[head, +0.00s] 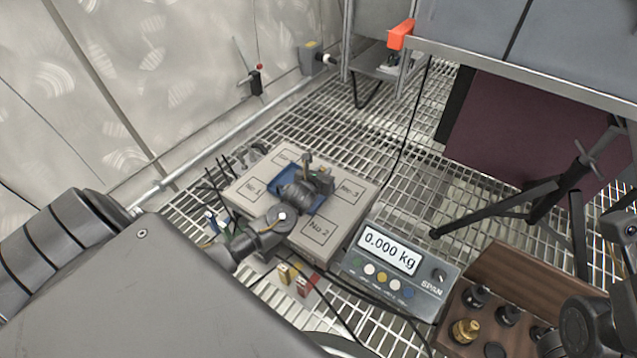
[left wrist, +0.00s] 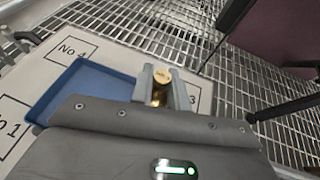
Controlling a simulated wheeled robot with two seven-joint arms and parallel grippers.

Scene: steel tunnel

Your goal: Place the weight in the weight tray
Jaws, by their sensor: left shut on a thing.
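The blue weight tray (head: 284,172) lies on a pale platform marked with numbered squares, partly hidden by my left gripper. In the left wrist view the tray (left wrist: 82,90) shows its empty-looking left part. My left gripper (head: 308,170) is over the platform. In the left wrist view its fingers are shut on a brass weight (left wrist: 161,76), above the tray's right edge; the height cannot be told. Dark parts that look like my right arm show at the lower right of the head view; its jaw state is unclear.
The scale display (head: 388,252) reads 0.000 kg. A wooden weight box (head: 520,265) with several weights stands at the lower right. A black tripod (head: 540,205) stands on the grating. Cables and small terminals lie by the platform's front.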

